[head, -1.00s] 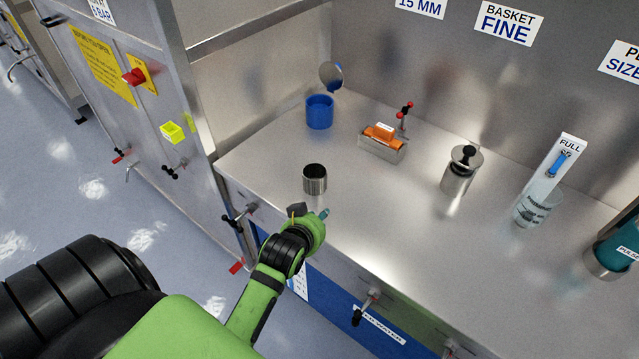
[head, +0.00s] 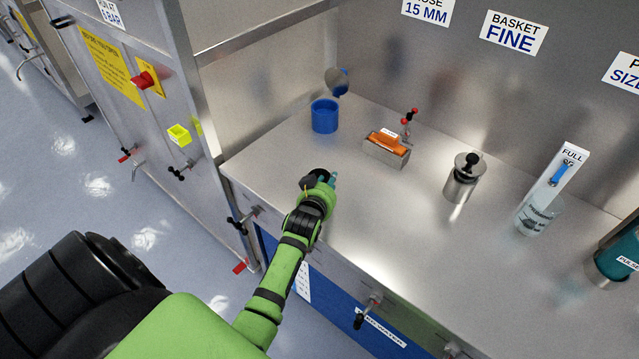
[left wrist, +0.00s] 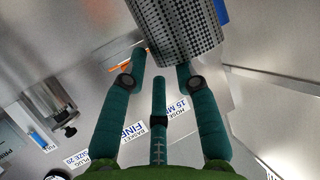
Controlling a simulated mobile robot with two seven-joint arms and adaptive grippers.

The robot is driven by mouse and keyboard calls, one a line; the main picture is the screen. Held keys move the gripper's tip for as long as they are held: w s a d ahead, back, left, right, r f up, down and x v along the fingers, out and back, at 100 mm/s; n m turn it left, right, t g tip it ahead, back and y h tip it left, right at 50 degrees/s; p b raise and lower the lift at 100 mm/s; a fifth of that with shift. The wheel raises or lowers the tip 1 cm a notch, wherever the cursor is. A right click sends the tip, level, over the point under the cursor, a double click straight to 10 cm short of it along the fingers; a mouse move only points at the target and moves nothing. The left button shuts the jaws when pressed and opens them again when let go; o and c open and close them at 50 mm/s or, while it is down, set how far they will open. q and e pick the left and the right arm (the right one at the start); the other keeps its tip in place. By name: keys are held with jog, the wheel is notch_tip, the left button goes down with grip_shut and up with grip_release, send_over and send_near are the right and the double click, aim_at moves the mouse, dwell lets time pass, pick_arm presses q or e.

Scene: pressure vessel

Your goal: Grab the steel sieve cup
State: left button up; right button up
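The steel sieve cup stands on the steel counter (head: 400,235) near its front left edge. In the head view my left gripper (head: 326,183) is at the cup and hides most of it; only the dark opening (head: 320,173) shows. In the left wrist view the perforated cup wall (left wrist: 178,28) fills the top middle, just beyond the teal fingers. My left gripper (left wrist: 162,62) is open, with its fingers apart and their tips close to the cup's near edge. I cannot tell whether they touch it. My right gripper is not in view.
A blue cup (head: 324,116) stands behind, and an orange item in a metal holder (head: 386,150) is to the right. A lidded steel canister (head: 461,180) and a clear beaker (head: 538,216) stand farther right. The counter's front middle is clear.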

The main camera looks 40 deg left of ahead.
pick_arm(q)
jog(key=shift+w+a+f, duration=0.15)
jog(key=shift+w+f, duration=0.05)
jog(key=shift+w, duration=0.15)
jog(key=shift+s, duration=0.1)
grip_shut()
jog(key=shift+r, duration=0.15)
